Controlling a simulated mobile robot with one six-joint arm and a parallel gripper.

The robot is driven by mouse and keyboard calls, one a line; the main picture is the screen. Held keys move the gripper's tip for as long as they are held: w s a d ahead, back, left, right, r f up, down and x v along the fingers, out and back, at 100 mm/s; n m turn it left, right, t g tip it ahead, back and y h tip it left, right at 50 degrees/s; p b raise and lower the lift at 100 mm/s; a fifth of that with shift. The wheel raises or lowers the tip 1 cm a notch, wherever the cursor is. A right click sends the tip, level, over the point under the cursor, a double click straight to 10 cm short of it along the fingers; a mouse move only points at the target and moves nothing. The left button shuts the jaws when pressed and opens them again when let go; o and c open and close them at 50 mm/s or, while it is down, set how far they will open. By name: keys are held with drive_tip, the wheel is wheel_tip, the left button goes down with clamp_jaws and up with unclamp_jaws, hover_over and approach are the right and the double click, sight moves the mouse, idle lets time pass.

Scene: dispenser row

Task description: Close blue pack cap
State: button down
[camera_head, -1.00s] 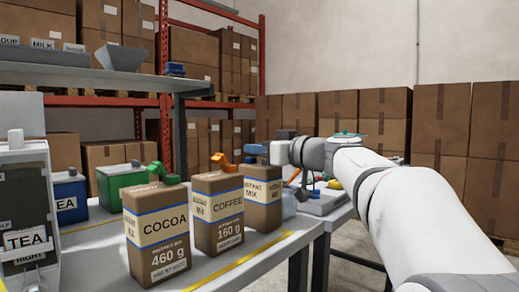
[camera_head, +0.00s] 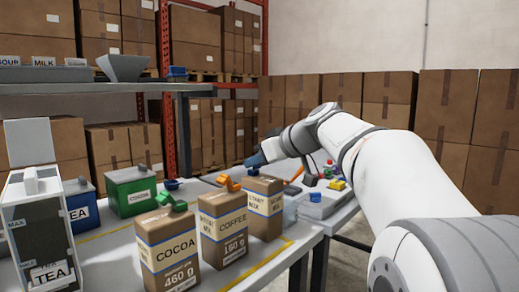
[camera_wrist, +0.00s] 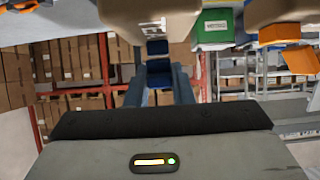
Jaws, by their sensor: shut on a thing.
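The instant milk pack (camera_head: 264,212) is a brown carton with a blue band, standing upright behind the coffee pack at the right end of the row. My gripper (camera_head: 257,160) is just above its top in the head view, where a blue part shows at the tip. I take this for the blue cap, but the exact hold and the cap's tilt are partly hidden. A brown carton (camera_wrist: 150,14) fills the top of the wrist view.
The coffee pack (camera_head: 223,232) with a raised orange cap (camera_head: 229,183) and cocoa pack (camera_head: 167,245) with a green cap (camera_head: 171,203) stand close by. A green bin (camera_head: 131,191) and tea dispenser (camera_head: 33,230) are left. Small coloured items lie on the right table.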

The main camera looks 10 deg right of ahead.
idle(0.5)
drive_tip(key=c, duration=1.2)
unclamp_jaws()
drive_tip(key=shift+c, duration=0.2)
drive_tip(key=p+v, duration=0.1)
drive_tip(key=v, duration=0.6)
drive_tip(key=shift+s+d+r, duration=0.2)
drive_tip(key=shift+s+r, duration=0.05)
